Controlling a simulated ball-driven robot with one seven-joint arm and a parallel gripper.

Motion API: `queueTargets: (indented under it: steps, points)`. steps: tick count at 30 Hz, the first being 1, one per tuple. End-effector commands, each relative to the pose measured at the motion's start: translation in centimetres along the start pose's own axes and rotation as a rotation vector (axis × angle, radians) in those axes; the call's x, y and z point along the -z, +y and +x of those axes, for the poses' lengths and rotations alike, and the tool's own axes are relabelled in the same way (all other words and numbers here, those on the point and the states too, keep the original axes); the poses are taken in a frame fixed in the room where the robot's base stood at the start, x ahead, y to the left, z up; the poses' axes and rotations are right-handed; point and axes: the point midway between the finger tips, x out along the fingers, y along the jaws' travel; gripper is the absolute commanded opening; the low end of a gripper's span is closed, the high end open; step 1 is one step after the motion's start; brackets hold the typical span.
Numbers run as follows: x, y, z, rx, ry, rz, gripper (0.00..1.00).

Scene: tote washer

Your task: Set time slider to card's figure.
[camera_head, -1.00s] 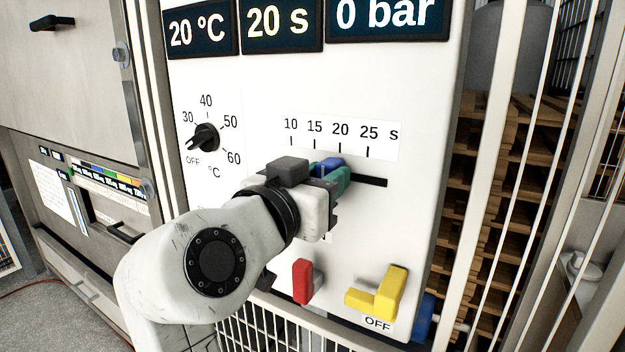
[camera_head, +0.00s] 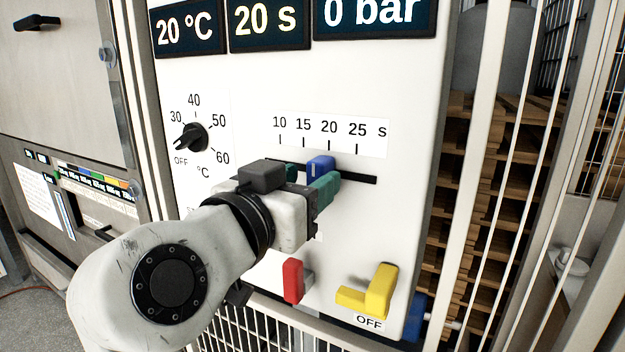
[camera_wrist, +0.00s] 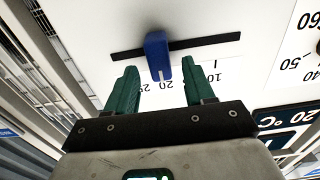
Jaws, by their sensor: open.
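The time slider's blue knob (camera_head: 320,168) sits in a black slot (camera_head: 358,179) under a scale marked 10, 15, 20, 25 s (camera_head: 335,131), close to the 20 mark. The time display (camera_head: 268,24) reads 20 s. My gripper (camera_head: 308,182) is open, its green fingers on either side of the knob's outer end. In the wrist view the blue knob (camera_wrist: 157,55) shows between and slightly beyond the fingertips (camera_wrist: 162,64), with gaps on both sides. A white sheet (camera_head: 38,192) hangs at the far left; its text is too small to read.
A black temperature dial (camera_head: 191,138) is left of the slider. A red handle (camera_head: 292,281) and a yellow lever (camera_head: 378,292) marked OFF are below. Other displays show 20 °C (camera_head: 185,33) and 0 bar (camera_head: 372,14). A wire fence (camera_head: 487,180) stands at right.

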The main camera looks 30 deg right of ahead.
Motion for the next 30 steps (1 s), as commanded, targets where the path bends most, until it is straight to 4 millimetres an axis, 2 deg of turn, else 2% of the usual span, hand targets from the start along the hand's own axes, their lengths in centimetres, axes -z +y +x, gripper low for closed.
queueTargets:
  steps: [6, 12, 18, 30]
  points:
    - [-0.2, -0.1, -4.4, 0.005, 0.002, 0.002, 0.53]
    - [-0.1, 0.0, -7.2, 0.002, 0.001, 0.001, 0.53]
    - [0.0, 0.0, -8.3, 0.001, 0.001, 0.001, 0.53]
    - [0.0, 0.0, -8.3, 0.001, 0.001, 0.001, 0.53]
